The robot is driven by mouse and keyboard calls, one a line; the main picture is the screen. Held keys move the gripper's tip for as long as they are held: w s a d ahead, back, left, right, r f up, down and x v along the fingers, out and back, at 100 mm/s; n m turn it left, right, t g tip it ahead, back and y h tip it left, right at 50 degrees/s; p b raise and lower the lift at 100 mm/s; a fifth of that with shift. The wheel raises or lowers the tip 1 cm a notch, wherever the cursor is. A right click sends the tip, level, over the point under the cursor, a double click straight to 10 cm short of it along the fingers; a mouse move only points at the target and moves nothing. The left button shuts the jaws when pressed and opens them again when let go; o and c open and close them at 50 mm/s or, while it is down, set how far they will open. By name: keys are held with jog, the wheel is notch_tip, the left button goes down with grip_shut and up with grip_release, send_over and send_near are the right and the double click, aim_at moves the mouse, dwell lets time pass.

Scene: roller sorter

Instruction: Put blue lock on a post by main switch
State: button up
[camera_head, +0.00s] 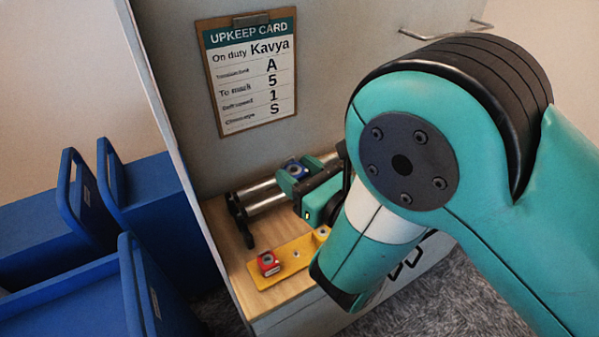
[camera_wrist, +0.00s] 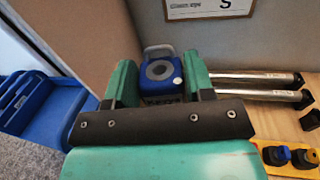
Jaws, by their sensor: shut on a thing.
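The blue lock (camera_wrist: 162,74) with its grey shackle (camera_wrist: 159,50) sits between the two green jaws of my gripper (camera_wrist: 160,85) in the wrist view, shackle pointing away. In the head view the blue lock (camera_head: 293,169) shows small at my gripper (camera_head: 297,178), above the rollers. A yellow plate (camera_head: 287,262) lies on the wooden top with a red lock (camera_head: 268,263) on its left end and small posts (camera_head: 296,254) to the right. In the wrist view the yellow plate (camera_wrist: 290,169) bears small blue (camera_wrist: 276,155) and black pieces. I cannot tell which part is the main switch.
Metal rollers (camera_head: 262,197) lie behind the yellow plate. A grey panel with an upkeep card (camera_head: 252,75) on a clipboard rises behind. Blue bins (camera_head: 65,277) stand at left. My arm hides the right part of the work surface.

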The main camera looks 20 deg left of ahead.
jog(key=shift+f, duration=0.1)
notch_tip(320, 180, down, 8)
jog(key=b, duration=0.8)
jog(key=shift+w, duration=0.1)
